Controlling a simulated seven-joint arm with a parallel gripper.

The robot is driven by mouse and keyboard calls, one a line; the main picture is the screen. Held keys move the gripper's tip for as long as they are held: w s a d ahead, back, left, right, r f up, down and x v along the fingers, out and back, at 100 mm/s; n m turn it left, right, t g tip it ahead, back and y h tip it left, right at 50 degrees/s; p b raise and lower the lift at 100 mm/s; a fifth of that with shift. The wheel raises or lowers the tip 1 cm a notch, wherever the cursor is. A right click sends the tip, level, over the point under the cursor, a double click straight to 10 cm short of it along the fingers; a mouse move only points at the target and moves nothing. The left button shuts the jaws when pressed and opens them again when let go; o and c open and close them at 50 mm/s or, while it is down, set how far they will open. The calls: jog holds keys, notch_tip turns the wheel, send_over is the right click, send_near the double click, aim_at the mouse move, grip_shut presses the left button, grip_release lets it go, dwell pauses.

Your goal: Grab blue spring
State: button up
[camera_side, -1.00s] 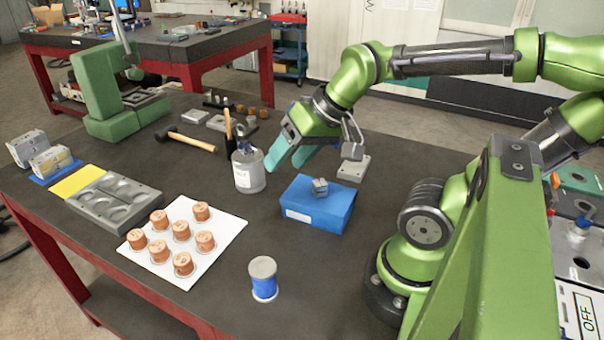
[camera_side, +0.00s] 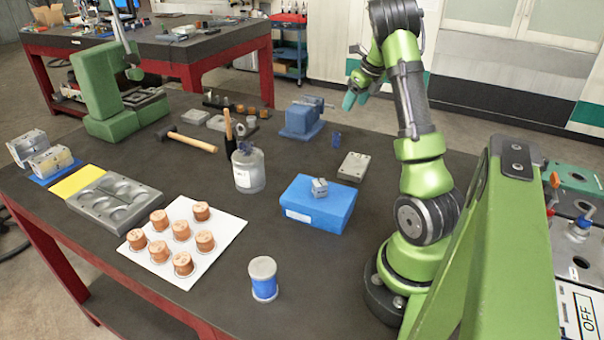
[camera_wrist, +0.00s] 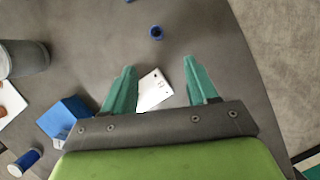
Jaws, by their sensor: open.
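The blue spring (camera_side: 336,139) is a small upright blue piece on the dark table, toward the back right, in the side view. In the wrist view the blue spring (camera_wrist: 156,32) shows from above as a blue ring with a dark centre. My gripper (camera_side: 356,99) is raised above the table behind and to the right of the spring in the side view. In the wrist view its teal fingers (camera_wrist: 160,68) are spread apart with nothing held, and the spring lies beyond the fingertips, roughly centred between them.
A metal plate (camera_side: 353,167) lies in front of the spring; it shows between the fingers in the wrist view (camera_wrist: 153,90). A blue vise (camera_side: 301,119) stands left of the spring.

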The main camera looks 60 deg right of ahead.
send_over(336, 137)
jog(key=s, duration=0.3)
jog(key=f, duration=1)
jog(key=shift+w+a+f, duration=0.15)
jog(key=shift+w+a, duration=0.05)
jog(key=shift+a, duration=0.15)
jog(key=shift+w+x, duration=0.2)
jog(key=shift+x, duration=2.75)
jog(key=shift+a, duration=0.15)
jog(key=shift+c, duration=0.5)
grip_shut()
jog(key=shift+r, duration=0.2)
